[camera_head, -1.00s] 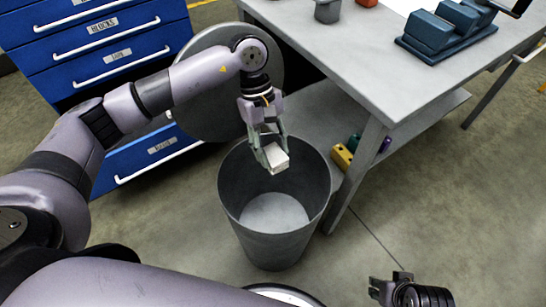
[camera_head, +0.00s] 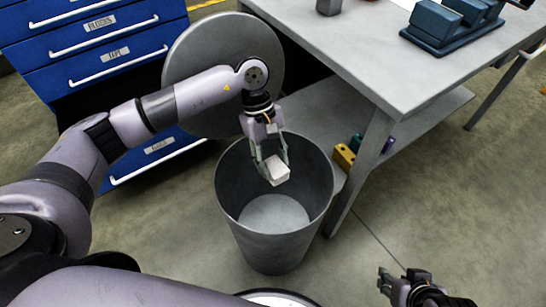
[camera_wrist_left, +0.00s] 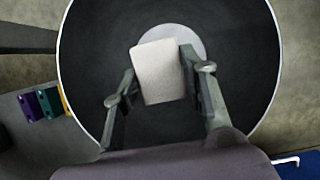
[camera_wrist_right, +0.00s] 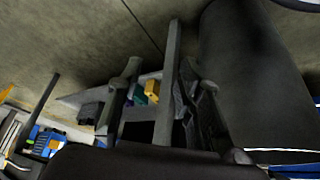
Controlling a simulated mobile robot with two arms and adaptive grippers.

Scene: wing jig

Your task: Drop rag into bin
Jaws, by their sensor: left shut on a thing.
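The rag is a small white block-like piece (camera_head: 276,171). My left gripper (camera_head: 271,166) is shut on it and holds it over the open mouth of the grey round bin (camera_head: 236,213). In the left wrist view the rag (camera_wrist_left: 162,70) sits between the fingers of my left gripper (camera_wrist_left: 160,90), with the dark bin wall (camera_wrist_left: 95,45) all around and the paler bin floor behind it. The bin interior that shows is empty. My right gripper (camera_head: 388,284) is low at the bottom right, away from the bin; its finger gap is unclear.
A grey workbench (camera_head: 400,80) stands to the right of the bin, with a lower shelf holding small yellow, green and purple blocks (camera_head: 345,156). A blue drawer cabinet (camera_head: 95,60) and the round grey lid (camera_head: 195,60) stand behind the bin.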

